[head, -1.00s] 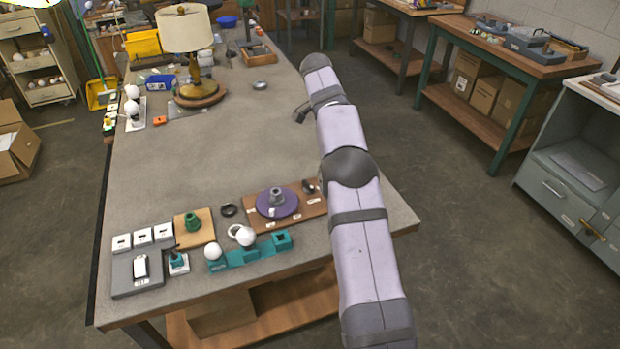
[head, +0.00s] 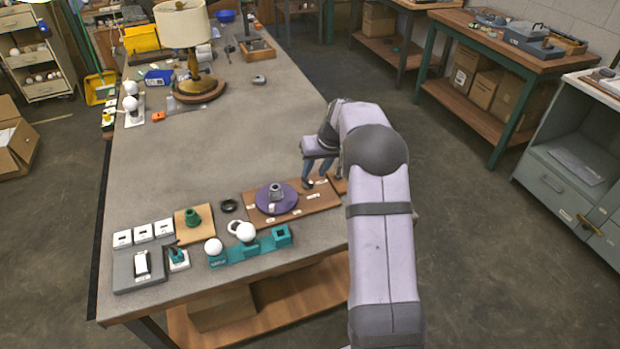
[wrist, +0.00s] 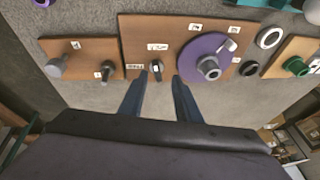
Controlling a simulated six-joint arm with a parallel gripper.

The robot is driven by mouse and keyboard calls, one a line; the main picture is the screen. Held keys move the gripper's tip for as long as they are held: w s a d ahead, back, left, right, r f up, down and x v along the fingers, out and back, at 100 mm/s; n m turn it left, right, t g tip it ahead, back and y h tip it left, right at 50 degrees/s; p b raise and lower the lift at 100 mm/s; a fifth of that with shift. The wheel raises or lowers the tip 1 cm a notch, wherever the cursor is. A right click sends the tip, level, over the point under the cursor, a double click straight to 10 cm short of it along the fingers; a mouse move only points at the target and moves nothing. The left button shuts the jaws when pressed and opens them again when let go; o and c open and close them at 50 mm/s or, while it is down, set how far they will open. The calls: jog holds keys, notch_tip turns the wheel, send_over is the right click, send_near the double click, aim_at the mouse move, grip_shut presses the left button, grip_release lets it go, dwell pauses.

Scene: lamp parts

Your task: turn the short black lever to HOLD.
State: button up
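The short black lever (wrist: 156,69) stands on a wooden board (wrist: 140,32), left of a purple disc (wrist: 196,61) with a grey knob. Small white labels lie left of the lever (wrist: 136,66) and beyond it (wrist: 157,47); I cannot read them surely. The lever lies roughly along the up-down line of the wrist view. My gripper (wrist: 158,97) is open, its two blue fingers apart, with the lever ahead of the gap and nothing between them. In the head view my gripper (head: 317,180) is just above the board's right part, close to the lever (head: 309,184).
A second wooden board (wrist: 88,52) with a grey knob (wrist: 56,67) and another dark lever (wrist: 106,71) is beside the first. A black ring (head: 228,206), a green part (head: 192,217) and a teal holder (head: 238,253) with white balls are left.

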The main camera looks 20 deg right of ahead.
aim_at(309, 180)
jog(key=n, duration=0.4)
jog(key=shift+w+d+r, duration=0.1)
jog(key=shift+w+d, duration=0.1)
jog(key=shift+w, duration=0.15)
jog(key=shift+p+x, duration=1.35)
jog(key=shift+x, duration=2.3)
jog(key=shift+w, duration=0.1)
grip_shut()
